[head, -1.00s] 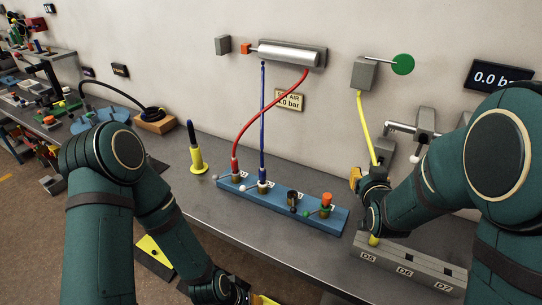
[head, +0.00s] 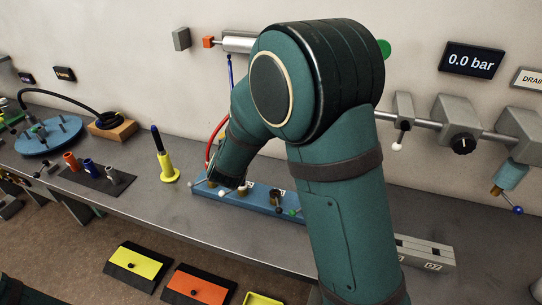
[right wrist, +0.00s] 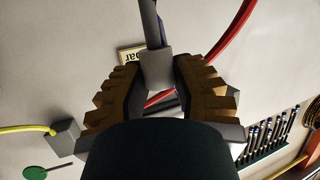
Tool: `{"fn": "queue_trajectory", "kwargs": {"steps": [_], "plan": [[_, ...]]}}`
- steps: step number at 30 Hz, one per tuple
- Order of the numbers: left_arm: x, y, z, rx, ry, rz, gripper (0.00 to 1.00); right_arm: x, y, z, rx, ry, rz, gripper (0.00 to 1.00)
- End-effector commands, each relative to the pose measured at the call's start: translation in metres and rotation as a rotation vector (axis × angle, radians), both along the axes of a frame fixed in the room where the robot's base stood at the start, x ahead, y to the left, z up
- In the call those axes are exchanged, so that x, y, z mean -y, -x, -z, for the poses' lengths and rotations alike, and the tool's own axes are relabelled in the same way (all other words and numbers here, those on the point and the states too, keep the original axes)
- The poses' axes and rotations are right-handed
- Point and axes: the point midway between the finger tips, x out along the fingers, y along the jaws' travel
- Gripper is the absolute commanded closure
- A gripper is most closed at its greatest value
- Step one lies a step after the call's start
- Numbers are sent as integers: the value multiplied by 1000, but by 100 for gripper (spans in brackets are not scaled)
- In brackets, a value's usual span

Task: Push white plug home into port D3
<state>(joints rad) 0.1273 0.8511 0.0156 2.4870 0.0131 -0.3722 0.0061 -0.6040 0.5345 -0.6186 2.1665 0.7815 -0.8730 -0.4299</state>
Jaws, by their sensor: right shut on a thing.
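In the head view my right arm reaches across to the blue port block (head: 262,200) on the bench. My right gripper (head: 226,183) is at the block's left part, mostly hidden by its own forearm. In the right wrist view the gripper (right wrist: 156,80) is shut on a pale grey-white plug (right wrist: 156,66), with a dark hose (right wrist: 151,22) running up from it. I cannot tell how deep this plug sits or which port it is at. No D3 label is readable. My left gripper is out of view.
A red hose (head: 214,138) and a blue hose (head: 230,72) run down to the block behind my forearm. A grey block (head: 425,252) stands to the right.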

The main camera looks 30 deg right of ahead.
Motion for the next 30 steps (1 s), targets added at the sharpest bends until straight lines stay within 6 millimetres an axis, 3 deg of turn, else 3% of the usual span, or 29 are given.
{"fn": "queue_trajectory", "kwargs": {"steps": [6, 12, 18, 30], "plan": [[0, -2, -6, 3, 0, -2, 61, 47, 32, 14, -3, 1, 400, 97], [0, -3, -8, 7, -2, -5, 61, 64, 72, 31, 0, 1, 693, 97], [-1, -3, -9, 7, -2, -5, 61, 66, 87, 37, 4, 0, 792, 97], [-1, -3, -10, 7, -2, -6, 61, 66, 88, 37, 4, 0, 790, 97]]}}
